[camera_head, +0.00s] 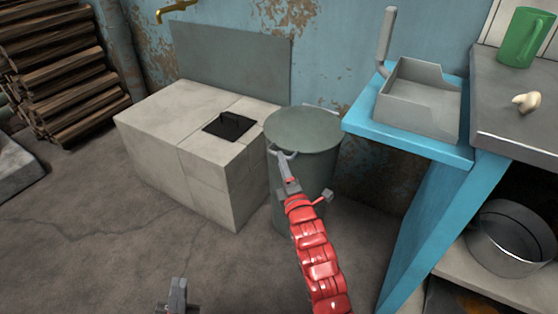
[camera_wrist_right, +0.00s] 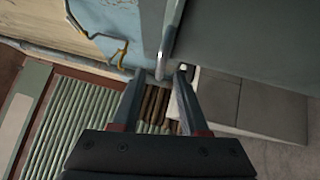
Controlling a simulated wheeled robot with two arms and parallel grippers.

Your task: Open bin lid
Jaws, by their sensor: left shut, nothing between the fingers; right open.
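The bin (camera_head: 318,165) is a grey-green cylinder standing between the pale block and the blue table. Its flat round lid (camera_head: 303,125) lies over the top, closed. My right gripper (camera_head: 284,154), on the red arm, is at the near left side of the bin, just below the rim. In the right wrist view its two fingers (camera_wrist_right: 160,74) are apart. A thin grey bar (camera_wrist_right: 167,45), which looks like a handle, reaches to between the fingertips; I cannot tell if they touch it. My left gripper (camera_head: 177,292) is shut and empty, low over the floor, away from the bin.
The pale block (camera_head: 150,125) with a black hatch (camera_head: 229,126) stands left of the bin. The blue table (camera_head: 415,143) with a grey metal tray (camera_head: 420,100) is close on the right. Stacked wood (camera_head: 55,70) is far left. The floor at front left is clear.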

